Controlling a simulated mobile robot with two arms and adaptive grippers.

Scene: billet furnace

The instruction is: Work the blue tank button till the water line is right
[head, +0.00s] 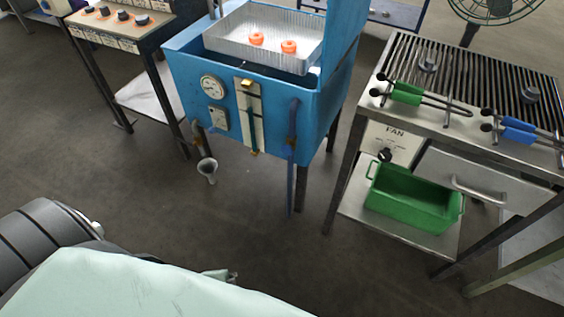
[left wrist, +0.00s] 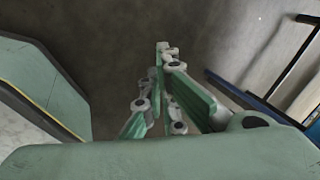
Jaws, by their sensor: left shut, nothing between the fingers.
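The blue tank (head: 258,110) stands at the top middle of the head view. Its front carries a round dial gauge (head: 211,87), a small pale plate (head: 218,118) below it and an upright sight glass (head: 249,115) with brass fittings. I cannot make out the button or the exact water line at this size. In the left wrist view my left gripper (left wrist: 163,48) is shut and empty over the floor. In the head view only its tip (head: 233,275) shows past my pale green arm, well in front of the tank and apart from it. My right gripper is not in view.
A metal tray (head: 222,45) with two orange pieces sits in the tank top. A small funnel (head: 207,166) hangs below the tank. At the right stands a slatted bench with green-handled tongs (head: 406,94), blue-handled tongs (head: 518,131) and a green bin (head: 412,199) below. A knob console (head: 117,27) is at left.

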